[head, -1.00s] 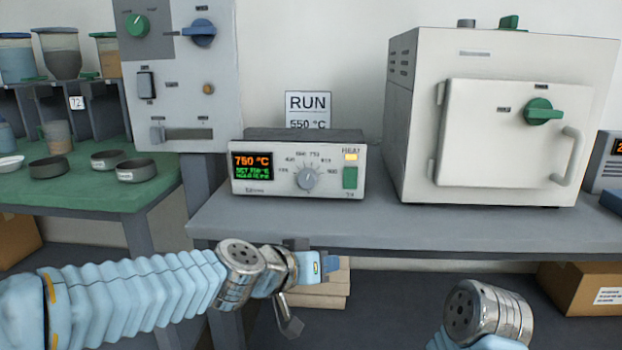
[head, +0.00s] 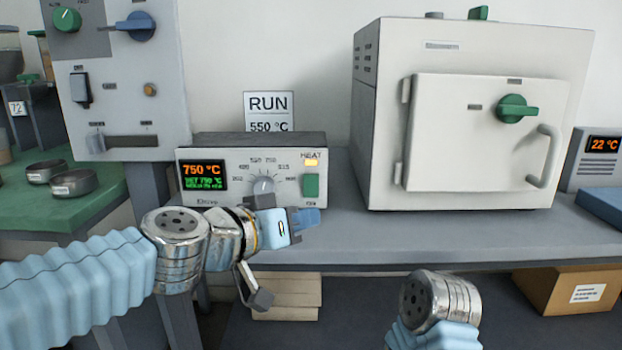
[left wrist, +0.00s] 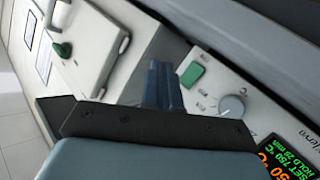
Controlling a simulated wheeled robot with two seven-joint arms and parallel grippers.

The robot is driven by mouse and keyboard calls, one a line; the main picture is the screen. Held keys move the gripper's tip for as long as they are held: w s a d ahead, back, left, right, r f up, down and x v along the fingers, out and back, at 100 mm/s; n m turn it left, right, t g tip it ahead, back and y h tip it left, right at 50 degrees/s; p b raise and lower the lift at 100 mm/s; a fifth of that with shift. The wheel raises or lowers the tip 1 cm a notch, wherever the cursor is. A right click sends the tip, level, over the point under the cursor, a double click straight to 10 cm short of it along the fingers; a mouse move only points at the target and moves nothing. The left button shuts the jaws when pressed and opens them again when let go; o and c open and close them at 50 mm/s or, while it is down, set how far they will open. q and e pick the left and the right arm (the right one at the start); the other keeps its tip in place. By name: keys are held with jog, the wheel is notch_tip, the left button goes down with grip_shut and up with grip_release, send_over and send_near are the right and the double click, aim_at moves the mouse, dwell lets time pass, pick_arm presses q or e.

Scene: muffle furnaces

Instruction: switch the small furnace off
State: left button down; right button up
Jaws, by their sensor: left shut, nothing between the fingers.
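A white control box (head: 240,195) stands on the grey bench. Its display (head: 203,176) reads 750 °C, its HEAT lamp (head: 311,162) glows, and it has a dial (head: 264,187) and a green switch (head: 311,186). A white furnace (head: 455,60) with a closed door stands to its right. My left gripper (head: 308,218) is shut and empty, in front of the box and just below the green switch in the head view. In the left wrist view its blue fingers (left wrist: 163,85) are together beside the green switch (left wrist: 191,75). My right gripper is out of sight; only that arm's wrist shows.
A RUN 550 °C sign (head: 268,112) is behind the box. A tall panel (head: 120,90) with knobs stands left. A unit reading 22 °C (head: 597,160) and a blue object (head: 604,203) are at right. The bench front before the furnace is clear.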

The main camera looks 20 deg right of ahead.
aim_at(305, 186)
pick_arm(q)
jog(key=w+p, duration=0.1)
jog(key=w, duration=0.1)
jog(key=w+d+p, duration=0.1)
jog(key=w, duration=0.1)
jog(key=w+d+r, duration=0.1)
jog(key=w, duration=0.1)
jog(key=shift+w+p, duration=0.35)
jog(key=shift+p, duration=0.05)
jog(key=shift+w+d, duration=0.2)
jog(key=shift+w, duration=0.65)
dwell(1.1)
jog(key=shift+w+d+r, duration=0.1)
jog(key=shift+w, duration=0.3)
jog(key=shift+w+d, duration=0.1)
jog(key=shift+w, duration=0.2)
dwell(0.4)
jog(key=shift+s, duration=0.1)
jog(key=shift+s+a+b, duration=0.2)
jog(key=shift+s+b, duration=0.1)
jog(key=shift+s, duration=0.35)
